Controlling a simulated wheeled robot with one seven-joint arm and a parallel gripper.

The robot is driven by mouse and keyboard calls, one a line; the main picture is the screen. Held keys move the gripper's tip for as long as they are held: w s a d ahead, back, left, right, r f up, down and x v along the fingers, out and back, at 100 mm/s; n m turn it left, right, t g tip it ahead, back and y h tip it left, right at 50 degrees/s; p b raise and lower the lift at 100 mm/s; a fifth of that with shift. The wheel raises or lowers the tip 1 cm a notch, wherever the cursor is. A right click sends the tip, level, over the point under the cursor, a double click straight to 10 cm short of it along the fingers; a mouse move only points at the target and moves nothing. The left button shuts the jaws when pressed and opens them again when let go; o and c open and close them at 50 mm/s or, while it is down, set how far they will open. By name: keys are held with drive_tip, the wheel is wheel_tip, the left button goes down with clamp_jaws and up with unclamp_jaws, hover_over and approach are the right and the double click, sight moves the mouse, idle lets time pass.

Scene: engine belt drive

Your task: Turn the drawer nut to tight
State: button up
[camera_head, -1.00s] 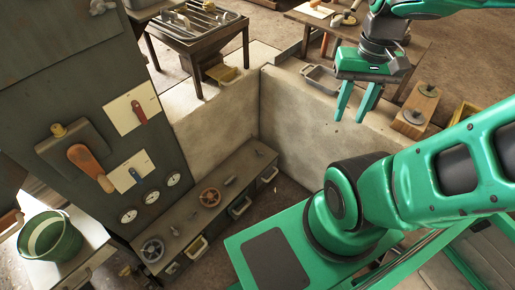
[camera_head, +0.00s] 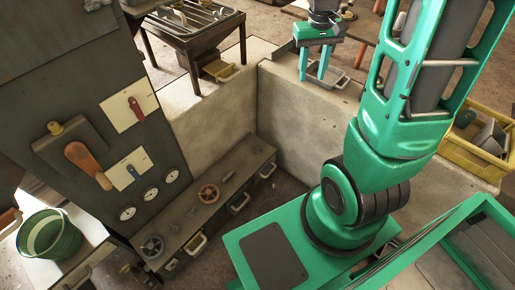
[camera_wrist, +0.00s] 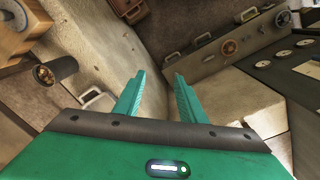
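My gripper (camera_head: 313,76) is open and empty, pointing down above the pale low wall at the top middle of the head view. In the wrist view my gripper (camera_wrist: 159,76) shows its two green fingers apart with nothing between them. A low dark drawer bench (camera_head: 219,198) stands on the floor below and to the left, well apart from my gripper. Small metal fittings, one of them here (camera_head: 229,178), stand on its top; I cannot tell which is the drawer nut. The bench (camera_wrist: 215,62) is at the upper right in the wrist view.
A red-brown handwheel (camera_head: 208,193) and a grey handwheel (camera_head: 152,248) are on the bench. The pale wall (camera_head: 300,115) rises behind it. A dark panel (camera_head: 75,100) with levers and gauges stands at left. A green bucket (camera_head: 50,237) is at lower left, a yellow crate (camera_head: 462,150) at right.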

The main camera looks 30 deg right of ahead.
drive_tip(key=w+d+f+n, duration=0.1)
drive_tip(key=w+f+n, duration=0.1)
drive_tip(key=w+f, duration=0.9)
drive_tip(key=n, duration=0.6)
hover_over(258, 148)
wheel_tip(258, 148, down, 41)
drive_tip(key=f, duration=1)
drive_tip(key=shift+s+a+f, duration=0.1)
drive_tip(key=shift+a+f, duration=0.1)
drive_tip(key=shift+f, duration=0.15)
clamp_jaws()
